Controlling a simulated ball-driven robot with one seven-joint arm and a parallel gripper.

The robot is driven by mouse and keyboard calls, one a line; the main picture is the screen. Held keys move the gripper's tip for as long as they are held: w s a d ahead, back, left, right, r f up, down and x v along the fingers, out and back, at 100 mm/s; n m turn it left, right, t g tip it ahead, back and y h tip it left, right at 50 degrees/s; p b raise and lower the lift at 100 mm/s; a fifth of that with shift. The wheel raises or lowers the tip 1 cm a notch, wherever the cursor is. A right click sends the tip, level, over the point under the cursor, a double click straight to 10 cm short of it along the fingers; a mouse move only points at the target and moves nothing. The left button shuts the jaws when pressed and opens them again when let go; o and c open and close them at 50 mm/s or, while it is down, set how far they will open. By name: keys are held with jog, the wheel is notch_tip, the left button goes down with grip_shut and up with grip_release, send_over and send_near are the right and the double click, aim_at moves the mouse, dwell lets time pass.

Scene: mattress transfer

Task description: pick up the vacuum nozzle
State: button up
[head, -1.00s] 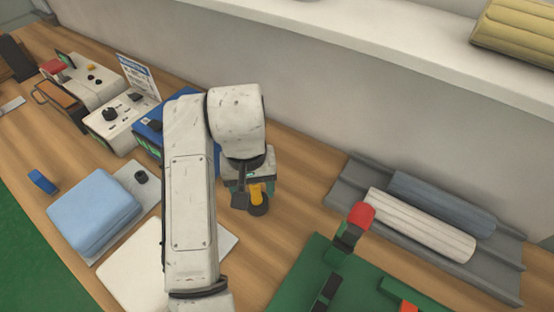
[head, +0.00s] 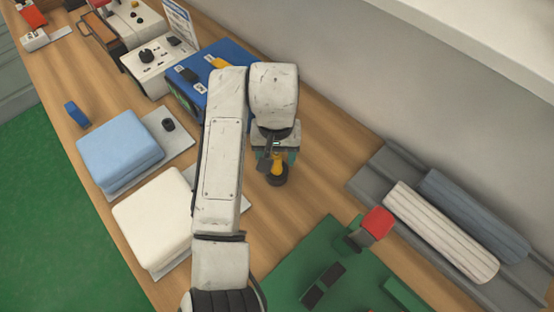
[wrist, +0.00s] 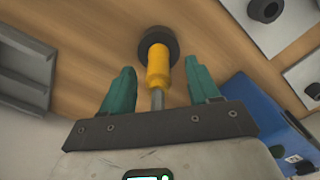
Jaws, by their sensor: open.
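The vacuum nozzle appears to be the yellow piece with a black round end (head: 278,178), standing on the wooden bench below my gripper (head: 275,157). In the wrist view the nozzle (wrist: 158,68) shows a black disc, a yellow body and a short grey stem. My gripper (wrist: 160,80) is open, with one teal finger on each side of the stem and yellow body. Gaps show between the fingers and the nozzle. Its upper part is partly hidden by the gripper in the head view.
A blue box (head: 215,75) stands behind my arm. A light blue mattress (head: 120,148) and a white one (head: 155,215) lie left. A green fixture with a red knob (head: 377,223) is at lower right. A grey rack (head: 372,185) holds two rolls.

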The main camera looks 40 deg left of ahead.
aim_at(277, 162)
jog(key=shift+d+f, duration=0.1)
jog(key=shift+f, duration=1.45)
grip_shut()
jog(key=shift+r, duration=0.1)
